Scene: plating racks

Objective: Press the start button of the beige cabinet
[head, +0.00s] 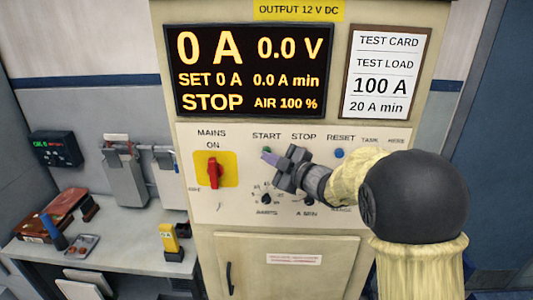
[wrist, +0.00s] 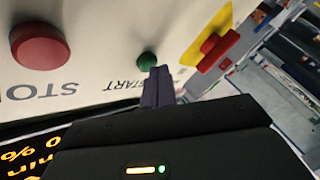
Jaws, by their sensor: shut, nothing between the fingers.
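The beige cabinet (head: 215,210) stands in front of me. Its green start button (head: 267,150) sits under the START label, and it also shows in the wrist view (wrist: 147,60). My gripper (head: 268,158) is shut and empty, with its fingertips (wrist: 158,72) right at the start button. I cannot tell whether they touch it. The display (head: 245,70) reads 0 A, 0.0 V, SET 0 A, STOP and AIR 100 %.
The red stop button (wrist: 40,46) is beside the start button; my gripper hides it in the head view. The red mains switch (head: 213,172) is at the left, the blue reset button (head: 339,153) at the right. Knobs (head: 266,199) lie below. A cluttered bench (head: 125,235) stands left.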

